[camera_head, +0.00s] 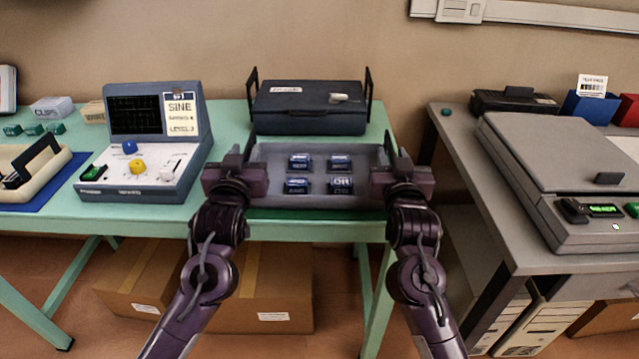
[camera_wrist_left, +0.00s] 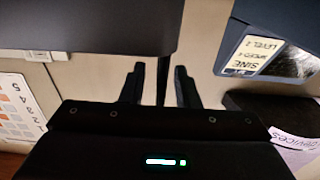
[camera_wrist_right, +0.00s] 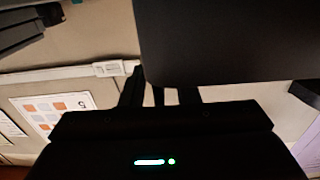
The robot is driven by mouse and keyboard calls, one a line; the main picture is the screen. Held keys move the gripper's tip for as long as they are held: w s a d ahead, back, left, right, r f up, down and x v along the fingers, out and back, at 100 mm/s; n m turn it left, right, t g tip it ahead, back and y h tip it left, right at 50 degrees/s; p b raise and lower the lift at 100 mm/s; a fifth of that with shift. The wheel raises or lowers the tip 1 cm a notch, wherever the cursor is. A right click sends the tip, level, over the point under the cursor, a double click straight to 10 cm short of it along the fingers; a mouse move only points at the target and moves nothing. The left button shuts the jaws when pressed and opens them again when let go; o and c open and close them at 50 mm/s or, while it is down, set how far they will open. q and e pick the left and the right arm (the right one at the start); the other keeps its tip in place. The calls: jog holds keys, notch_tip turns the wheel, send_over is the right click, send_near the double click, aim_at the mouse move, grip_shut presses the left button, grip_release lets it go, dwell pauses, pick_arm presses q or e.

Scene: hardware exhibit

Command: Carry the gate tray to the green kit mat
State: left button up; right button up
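The gate tray (camera_head: 323,199) is a shallow grey tray holding several blue gate blocks (camera_head: 298,185), near the front of the mint-green table. A darker green strip, seemingly the kit mat (camera_head: 300,214), shows along the tray's front edge; the tray hides the rest. I cannot tell whether the tray touches it. My left gripper (camera_head: 246,160) is at the tray's left side and my right gripper (camera_head: 392,160) at its right. In each wrist view, the left gripper (camera_wrist_left: 160,85) and right gripper (camera_wrist_right: 158,92) straddle a thin dark handle bar, with gaps visible beside it.
A dark case (camera_head: 310,108) with upright side handles stands just behind the tray. A sine instrument (camera_head: 140,185) stands to the left. A grey table (camera_head: 490,215) with a flat scanner-like device (camera_head: 560,150) is at the right, across a gap. Cardboard boxes (camera_head: 265,290) lie underneath.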

jog(key=shift+s, duration=0.25)
pick_arm(q)
jog(key=s, duration=1.2)
jog(key=shift+a, duration=0.2)
pick_arm(e)
jog(key=s, duration=1.1)
jog(key=shift+s+a, duration=0.2)
jog(key=shift+s, duration=0.1)
